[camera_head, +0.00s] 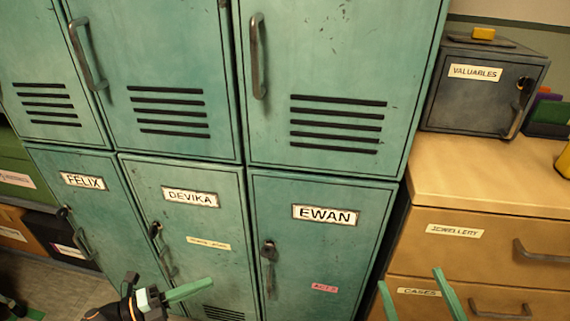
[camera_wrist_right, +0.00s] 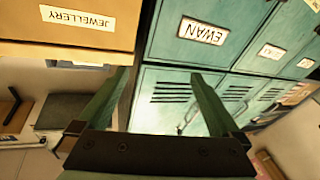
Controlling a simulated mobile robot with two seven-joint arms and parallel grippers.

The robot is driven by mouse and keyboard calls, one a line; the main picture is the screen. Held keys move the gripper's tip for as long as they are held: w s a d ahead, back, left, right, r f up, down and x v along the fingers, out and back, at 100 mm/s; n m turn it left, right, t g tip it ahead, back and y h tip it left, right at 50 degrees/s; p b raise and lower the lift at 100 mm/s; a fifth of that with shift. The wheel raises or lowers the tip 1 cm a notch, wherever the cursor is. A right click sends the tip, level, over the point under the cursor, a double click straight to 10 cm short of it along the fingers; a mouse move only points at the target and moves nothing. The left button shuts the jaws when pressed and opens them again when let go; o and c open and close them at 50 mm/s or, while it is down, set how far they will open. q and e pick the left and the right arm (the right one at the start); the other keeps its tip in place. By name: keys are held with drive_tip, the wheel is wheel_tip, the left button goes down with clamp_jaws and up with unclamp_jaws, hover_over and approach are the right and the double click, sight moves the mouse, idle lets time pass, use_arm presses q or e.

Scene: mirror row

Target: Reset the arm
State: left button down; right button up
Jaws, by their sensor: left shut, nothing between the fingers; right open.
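My left gripper (camera_head: 208,285) is shut and empty, its green fingers pointing right in front of the lower part of the DEVIKA locker (camera_head: 188,240). My right gripper (camera_head: 421,280) is open and empty at the bottom right of the head view, its two green fingers apart, in front of the drawer unit and the gap beside the EWAN locker (camera_head: 318,250). In the right wrist view the right gripper (camera_wrist_right: 161,76) is also open with nothing between its fingers. That view looks upside down, and the EWAN locker (camera_wrist_right: 210,50) lies beyond the right finger.
The FELIX locker (camera_head: 85,205) and upper lockers are closed. The wooden drawer unit (camera_head: 480,190) stands at the right, with JEWELLERY and CASES drawers closed. A dark VALUABLES box (camera_head: 475,100) with a yellow block (camera_head: 484,33) sits on it. Storage boxes (camera_head: 20,228) stand at the left.

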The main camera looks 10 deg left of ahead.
use_arm(q)
drive_tip(key=s+d+r+n+t+y+p, duration=0.1)
drive_tip(key=d+r+n+t+y, duration=0.3)
drive_tip(key=d+r+n, duration=0.55)
drive_tip(key=s+d+r+n+t+y+p, duration=0.15)
drive_tip(key=r+n+t+y, duration=0.35)
drive_tip(key=n, duration=0.9)
drive_tip(key=s+a+f+n+g+y+p, duration=0.2)
drive_tip(key=s+f+g+p, duration=0.4)
drive_tip(key=p, duration=1.4)
drive_tip(key=s+n+g+y, duration=0.1)
drive_tip(key=s+g, duration=0.2)
drive_tip(key=g, duration=0.1)
drive_tip(key=shift+s+f+g+p, duration=0.15)
drive_tip(key=shift+s+g+p, duration=0.1)
drive_tip(key=shift+g+p, duration=0.15)
use_arm(e)
drive_tip(key=s+d+f+m+g+h, duration=0.2)
drive_tip(key=s+f+m+g+h, duration=0.1)
drive_tip(key=s+f+g, duration=0.4)
drive_tip(key=s+g+h, duration=0.1)
drive_tip(key=s+g, duration=0.1)
drive_tip(key=shift+s+d+m+g, duration=0.15)
drive_tip(key=shift+d+m+g, duration=0.15)
drive_tip(key=shift+m+g, duration=0.1)
use_arm(q)
drive_tip(key=shift+a, duration=0.1)
